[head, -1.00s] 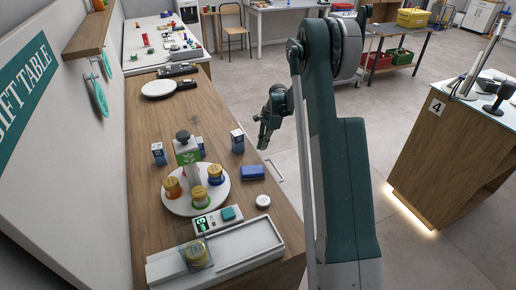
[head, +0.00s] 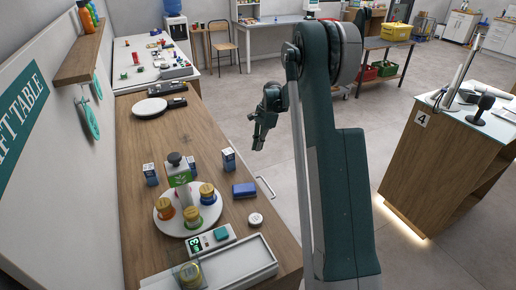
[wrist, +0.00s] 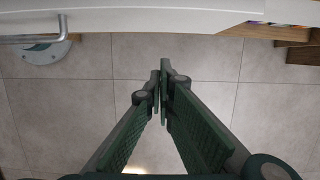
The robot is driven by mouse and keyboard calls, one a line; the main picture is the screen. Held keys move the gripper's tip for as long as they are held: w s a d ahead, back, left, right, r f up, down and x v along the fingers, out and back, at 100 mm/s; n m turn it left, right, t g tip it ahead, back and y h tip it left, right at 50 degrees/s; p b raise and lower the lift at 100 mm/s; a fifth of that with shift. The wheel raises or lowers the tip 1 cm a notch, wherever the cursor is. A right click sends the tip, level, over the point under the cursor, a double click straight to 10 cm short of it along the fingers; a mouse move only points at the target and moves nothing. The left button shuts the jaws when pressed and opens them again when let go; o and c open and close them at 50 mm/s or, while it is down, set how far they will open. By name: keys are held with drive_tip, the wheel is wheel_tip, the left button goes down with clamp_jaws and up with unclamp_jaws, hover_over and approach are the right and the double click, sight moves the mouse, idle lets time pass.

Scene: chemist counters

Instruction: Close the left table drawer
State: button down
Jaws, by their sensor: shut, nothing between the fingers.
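The wooden table (head: 215,150) runs along the left of the head view. A metal bar handle (head: 266,187) stands out from its right side; most of the drawer there is hidden below the top's edge. In the wrist view a pale drawer front (wrist: 150,20) crosses the top, with a bar handle (wrist: 35,39) at its left. How far the drawer is out I cannot tell. My gripper (head: 258,146) hangs off the table's right side, beyond the handle in the picture. In the wrist view my gripper (wrist: 165,68) is shut and empty, apart from the front and right of the handle.
On the table stand a round white tray (head: 165,222) with jars, a blue box (head: 244,190) and a scale (head: 211,240). A wooden counter marked 4 (head: 440,165) is at right. Grey floor between them is clear. Wooden edges (wrist: 300,53) show at the wrist view's right.

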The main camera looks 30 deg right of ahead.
drive_tip(key=shift+w+d+f+y+p, duration=0.1)
drive_tip(key=shift+w+d+y+p, duration=0.1)
drive_tip(key=shift+w+d+y, duration=0.3)
drive_tip(key=shift+w+d+f+y+p, duration=0.1)
drive_tip(key=shift+w+d+y+p, duration=0.15)
drive_tip(key=shift+w, duration=0.45)
drive_tip(key=shift+f, duration=0.15)
drive_tip(key=a+f+b, duration=0.3)
drive_tip(key=a+f, duration=0.4)
drive_tip(key=f, duration=0.2)
drive_tip(key=shift+a, duration=0.3)
drive_tip(key=shift+a, duration=0.1)
